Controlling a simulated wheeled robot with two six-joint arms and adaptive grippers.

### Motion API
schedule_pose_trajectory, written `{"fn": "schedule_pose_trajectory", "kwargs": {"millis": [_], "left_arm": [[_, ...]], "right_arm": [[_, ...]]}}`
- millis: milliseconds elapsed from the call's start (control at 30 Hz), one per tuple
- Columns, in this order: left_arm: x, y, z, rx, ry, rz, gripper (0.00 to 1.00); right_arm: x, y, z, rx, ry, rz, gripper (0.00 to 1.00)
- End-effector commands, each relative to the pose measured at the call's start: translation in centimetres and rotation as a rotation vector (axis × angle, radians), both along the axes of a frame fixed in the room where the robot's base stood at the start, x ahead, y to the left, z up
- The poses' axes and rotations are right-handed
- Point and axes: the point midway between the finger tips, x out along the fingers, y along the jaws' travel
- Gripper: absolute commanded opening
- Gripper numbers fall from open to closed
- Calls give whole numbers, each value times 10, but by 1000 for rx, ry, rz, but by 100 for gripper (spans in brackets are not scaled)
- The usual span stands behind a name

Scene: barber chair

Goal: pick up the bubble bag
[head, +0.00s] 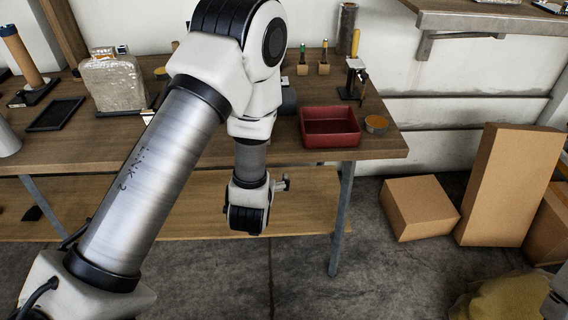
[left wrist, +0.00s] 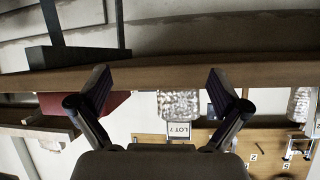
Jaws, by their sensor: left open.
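The bubble bag (head: 115,84) is a silvery, bubble-textured pouch. It stands upright on the wooden workbench at the left in the head view, behind my left arm. In the left wrist view a bubble-textured pouch (left wrist: 178,103) with a "LOT 7" label shows between my fingers in the distance; I cannot tell if it is the same one. My left gripper (left wrist: 160,92) is open with nothing between its fingers. In the head view its fingers are hidden behind the wrist, which hangs at the bench's front edge. My right gripper is out of view.
A red bin (head: 330,140) and a small round tin (head: 376,123) sit at the bench's right end. A black tray (head: 55,114) lies left of the bag. Cardboard boxes (head: 418,207) stand on the floor at right. Another bubble-textured pouch (left wrist: 299,104) shows at the wrist view's right.

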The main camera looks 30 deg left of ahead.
Motion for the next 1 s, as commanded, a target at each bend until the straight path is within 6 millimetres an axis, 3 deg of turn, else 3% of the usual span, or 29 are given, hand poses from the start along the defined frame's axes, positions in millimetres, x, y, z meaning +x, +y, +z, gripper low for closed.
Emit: {"fn": "schedule_pose_trajectory", "kwargs": {"millis": [33, 100, 233, 400, 800, 1000], "left_arm": [[19, 9, -5, 39, -131, 37, 100], [34, 18, 24, 87, -282, 83, 100], [43, 26, 59, 130, -435, 129, 100], [57, 36, 78, 138, -485, 148, 100], [106, 71, 78, 139, -479, 144, 100], [109, 73, 78, 139, -477, 141, 100]], "right_arm": [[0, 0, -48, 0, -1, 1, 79], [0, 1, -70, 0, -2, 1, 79], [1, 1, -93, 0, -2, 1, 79], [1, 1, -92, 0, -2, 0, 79], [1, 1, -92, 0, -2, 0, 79], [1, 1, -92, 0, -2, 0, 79]]}}
